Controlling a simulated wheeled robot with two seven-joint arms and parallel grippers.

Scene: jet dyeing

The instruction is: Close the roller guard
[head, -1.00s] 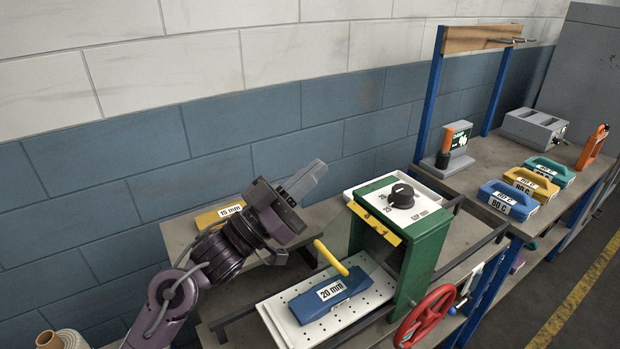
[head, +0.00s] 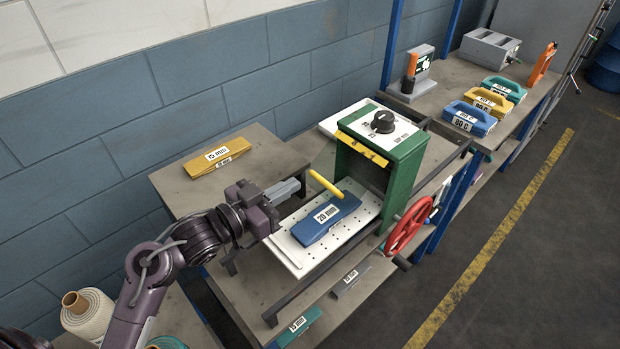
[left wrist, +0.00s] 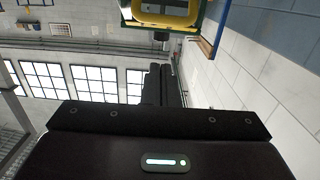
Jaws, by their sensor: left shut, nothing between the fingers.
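The green roller housing (head: 408,172) stands on the bench with a black knob (head: 383,121) on its white top. A yellow strip (head: 362,148), which looks like the roller guard, runs along its upper front edge above the dark opening. The blue 20 mm block (head: 327,218) with a yellow handle (head: 326,184) lies on the white perforated plate (head: 296,256) before the opening. My left gripper (head: 297,186) is shut and empty, left of the yellow handle and apart from the housing. In the left wrist view, a yellow-edged green part (left wrist: 163,14) shows beyond the fingers. My right gripper is not in view.
A red handwheel (head: 406,228) is on the housing's right side. A yellow 15 mm block (head: 217,157) lies on the bench at left. Several coloured blocks, including a blue one (head: 470,118), stand on the right bench. The wall is behind; floor is open at right.

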